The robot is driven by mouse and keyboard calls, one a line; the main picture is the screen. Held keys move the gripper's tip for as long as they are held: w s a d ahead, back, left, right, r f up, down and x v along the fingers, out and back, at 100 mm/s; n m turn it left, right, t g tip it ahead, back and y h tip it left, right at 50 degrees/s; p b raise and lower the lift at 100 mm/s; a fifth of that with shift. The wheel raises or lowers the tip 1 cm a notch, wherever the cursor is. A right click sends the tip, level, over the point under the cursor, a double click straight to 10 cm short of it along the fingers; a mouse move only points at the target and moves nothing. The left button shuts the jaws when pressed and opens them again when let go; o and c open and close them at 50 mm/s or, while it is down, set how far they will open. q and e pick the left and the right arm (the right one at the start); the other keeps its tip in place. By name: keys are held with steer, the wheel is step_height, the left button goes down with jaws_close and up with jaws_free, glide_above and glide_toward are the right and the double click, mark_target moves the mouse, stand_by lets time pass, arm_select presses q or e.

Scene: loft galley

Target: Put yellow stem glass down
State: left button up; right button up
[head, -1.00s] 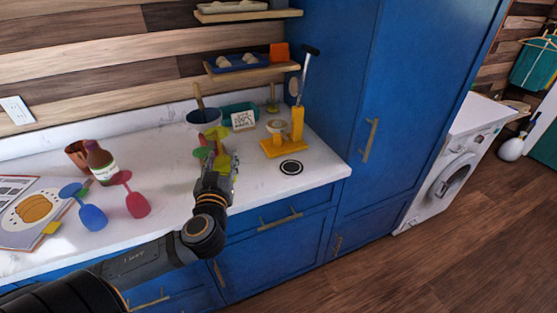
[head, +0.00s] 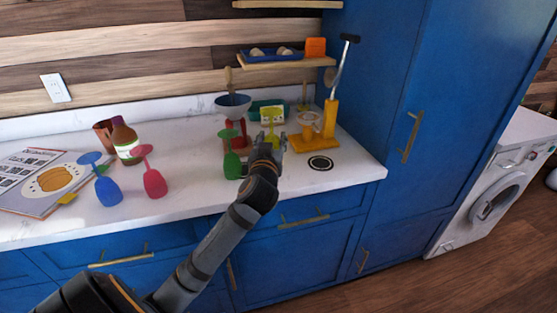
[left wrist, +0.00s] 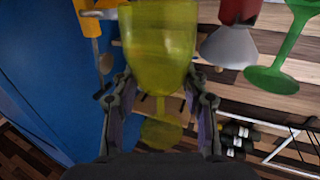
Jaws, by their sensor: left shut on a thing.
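The yellow stem glass (head: 271,117) is at the back right of the counter, behind my left gripper (head: 270,143), which partly hides it in the head view. In the left wrist view the glass (left wrist: 160,45) is between the fingers of my left gripper (left wrist: 160,92), which is shut on it. Its bowl and foot point the same way as those of the green glass, so it appears foot up. I cannot tell whether its rim touches the counter. My right gripper is not in view.
An upside-down green glass (head: 231,166) stands just left of my gripper. Red (head: 154,184) and blue (head: 107,190) glasses are further left. Bare counter (head: 200,195) lies in front.

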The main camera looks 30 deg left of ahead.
mark_target(278, 147)
arm_select(q)
steer(key=w+f, duration=0.1)
steer(key=f, duration=0.1)
steer(key=w+f, duration=0.2)
steer(key=shift+w+a+f, duration=0.1)
steer(key=shift+w+a, duration=0.05)
steer(key=f, duration=0.3)
steer(key=shift+w+f, duration=0.15)
steer(key=shift+w, duration=0.05)
steer(key=shift+f, duration=0.25)
steer(key=o, duration=1.2)
steer(key=shift+r, duration=0.1)
steer(key=shift+r, duration=0.1)
